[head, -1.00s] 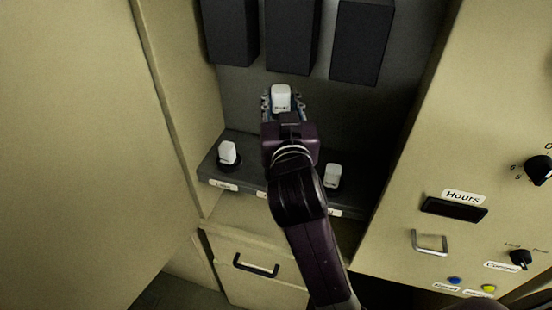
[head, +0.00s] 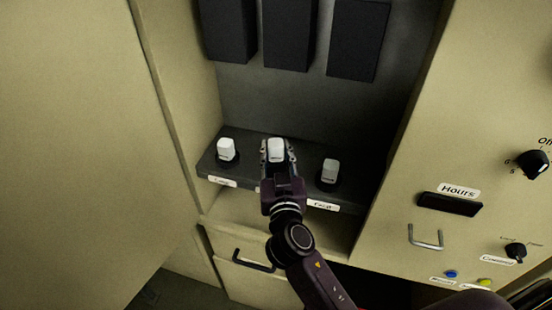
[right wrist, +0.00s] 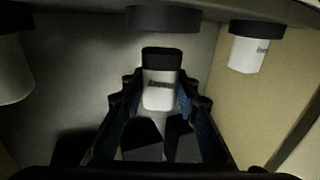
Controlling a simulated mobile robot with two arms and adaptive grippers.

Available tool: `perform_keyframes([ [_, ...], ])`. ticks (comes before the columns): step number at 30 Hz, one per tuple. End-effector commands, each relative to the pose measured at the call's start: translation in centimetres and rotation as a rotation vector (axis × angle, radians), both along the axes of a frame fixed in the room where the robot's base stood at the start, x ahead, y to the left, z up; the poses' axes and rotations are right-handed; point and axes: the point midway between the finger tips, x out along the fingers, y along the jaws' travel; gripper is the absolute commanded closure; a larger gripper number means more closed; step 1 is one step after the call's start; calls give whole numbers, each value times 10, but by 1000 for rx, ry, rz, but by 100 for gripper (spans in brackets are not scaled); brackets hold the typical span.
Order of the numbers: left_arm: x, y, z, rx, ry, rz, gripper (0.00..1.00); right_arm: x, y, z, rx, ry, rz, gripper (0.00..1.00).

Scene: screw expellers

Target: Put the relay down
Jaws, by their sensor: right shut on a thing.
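My right gripper (head: 278,158) is shut on a white relay (head: 276,147) between the two other relays over the dark shelf (head: 212,165). In the right wrist view, the gripper (right wrist: 160,98) grips the relay (right wrist: 160,92) by its white body. Its black base (right wrist: 162,59) faces a round black socket (right wrist: 163,18), with a gap showing between them. That view appears upside down. A white relay (head: 226,145) sits in a socket at left, and another (head: 330,168) sits in a socket at right. My left gripper is not in view.
Black boxes (head: 291,35) hang on the back wall above the shelf. Cabinet walls (head: 175,100) close in both sides. A drawer handle (head: 252,262) is below. A control panel with a knob (head: 532,164) and a handle (head: 426,238) is at right.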

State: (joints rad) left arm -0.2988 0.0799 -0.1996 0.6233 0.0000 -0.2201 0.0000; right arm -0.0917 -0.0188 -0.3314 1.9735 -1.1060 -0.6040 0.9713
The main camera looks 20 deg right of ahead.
Motion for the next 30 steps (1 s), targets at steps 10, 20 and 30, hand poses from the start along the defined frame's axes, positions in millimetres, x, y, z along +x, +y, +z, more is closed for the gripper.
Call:
perform_keyframes([
  [10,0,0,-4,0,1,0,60,0,0,-31,-1,1,0,97],
  [20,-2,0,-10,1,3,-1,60,0,0,-35,1,1,0,97],
  [30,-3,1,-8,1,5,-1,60,0,0,-34,0,2,0,54],
])
